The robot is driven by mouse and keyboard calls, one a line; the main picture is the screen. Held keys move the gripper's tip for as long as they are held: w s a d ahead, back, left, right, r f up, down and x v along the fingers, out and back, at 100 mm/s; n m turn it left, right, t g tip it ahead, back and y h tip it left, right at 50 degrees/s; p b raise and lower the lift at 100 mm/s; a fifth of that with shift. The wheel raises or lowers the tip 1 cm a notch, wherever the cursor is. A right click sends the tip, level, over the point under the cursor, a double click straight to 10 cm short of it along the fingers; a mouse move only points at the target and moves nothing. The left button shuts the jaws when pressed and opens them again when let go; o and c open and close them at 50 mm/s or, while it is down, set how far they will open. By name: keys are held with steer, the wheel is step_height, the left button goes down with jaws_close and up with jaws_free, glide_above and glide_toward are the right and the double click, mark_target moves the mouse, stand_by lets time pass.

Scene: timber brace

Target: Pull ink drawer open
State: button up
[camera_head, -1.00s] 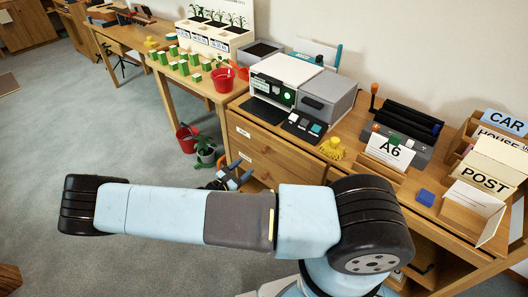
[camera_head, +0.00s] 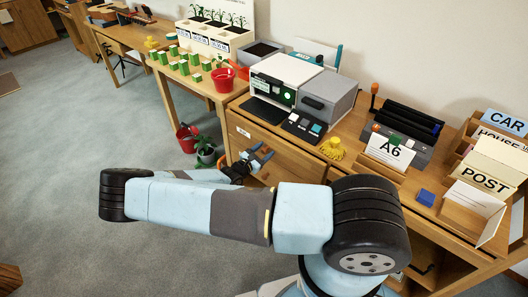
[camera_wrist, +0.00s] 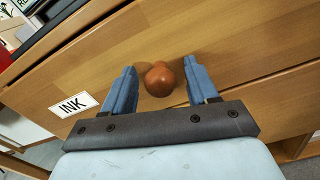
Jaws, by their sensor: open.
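The ink drawer (camera_wrist: 225,90) is a wooden drawer front with a white INK label (camera_wrist: 73,104) in the wrist view. Its round brown knob (camera_wrist: 159,79) lies between the two blue fingers of my gripper (camera_wrist: 157,84), near their tips. A gap shows on each side of the knob, so my gripper is open around it. In the head view, my gripper (camera_head: 255,160) is in front of the drawers under the printer, and the knob is hidden there. The drawer looks closed, though my arm covers part of it.
Above the drawers, a white and grey printer (camera_head: 285,75) stands on the desk beside a yellow object (camera_head: 332,149). The floor at left is clear.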

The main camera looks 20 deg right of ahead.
jaws_close()
stand_by(0.6)
